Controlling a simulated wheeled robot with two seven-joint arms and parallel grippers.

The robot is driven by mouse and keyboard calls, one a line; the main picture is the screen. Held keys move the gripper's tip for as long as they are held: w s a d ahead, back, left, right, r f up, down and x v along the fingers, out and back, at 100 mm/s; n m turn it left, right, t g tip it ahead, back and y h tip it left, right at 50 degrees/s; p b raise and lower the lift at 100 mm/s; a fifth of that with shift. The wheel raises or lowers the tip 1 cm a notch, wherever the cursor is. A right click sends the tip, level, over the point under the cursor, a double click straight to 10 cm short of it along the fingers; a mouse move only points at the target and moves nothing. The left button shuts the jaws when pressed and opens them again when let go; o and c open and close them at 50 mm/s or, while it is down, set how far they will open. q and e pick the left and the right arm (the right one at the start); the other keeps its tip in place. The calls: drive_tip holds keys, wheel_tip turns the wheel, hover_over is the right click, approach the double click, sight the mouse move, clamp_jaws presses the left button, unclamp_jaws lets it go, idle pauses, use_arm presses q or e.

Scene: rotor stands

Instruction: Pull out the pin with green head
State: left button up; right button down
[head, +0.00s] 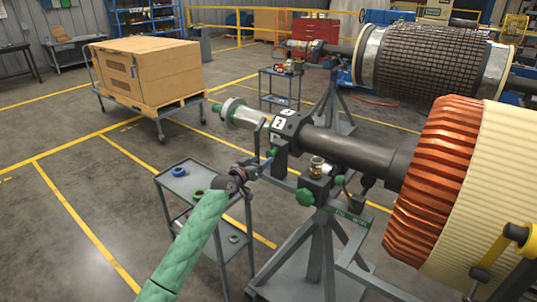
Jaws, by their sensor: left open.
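My left gripper (266,160) reaches in on its green-sleeved arm and is open beside the dark bearing block (287,126) on the rotor shaft (340,147). The gap between its fingers is too small to make out clearly. A green knob-like head (305,197) sticks out at the lower left of the stand's top, to the right of and below the gripper. Another green head (340,180) sits on the right side of the same stand. I cannot tell which one is the pin's head. My right gripper is not in view.
A grey cart (232,260) with blue and green rings stands under my left arm. The stand's legs (318,245) and the orange and cream rotor (432,165) fill the right. A wooden crate (150,70) on a trolley stands behind left. The floor at left is clear.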

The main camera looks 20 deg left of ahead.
sight(269, 155)
use_arm(q)
drive_tip(key=x, duration=0.2)
drive_tip(key=p+x, duration=0.1)
drive_tip(key=x, duration=0.1)
drive_tip(key=shift+w+d+r, duration=0.15)
drive_tip(key=shift+d+r, duration=0.05)
drive_tip(key=shift+r, duration=0.05)
drive_tip(key=shift+w+d+f+p, duration=0.1)
drive_tip(key=shift+w+d+p, duration=0.15)
drive_tip(key=shift+w, duration=0.25)
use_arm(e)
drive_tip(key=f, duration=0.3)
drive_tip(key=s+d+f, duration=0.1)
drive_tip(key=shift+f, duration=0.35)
use_arm(q)
clamp_jaws()
drive_tip(key=shift+v, duration=1.75)
drive_tip(key=shift+f, duration=0.1)
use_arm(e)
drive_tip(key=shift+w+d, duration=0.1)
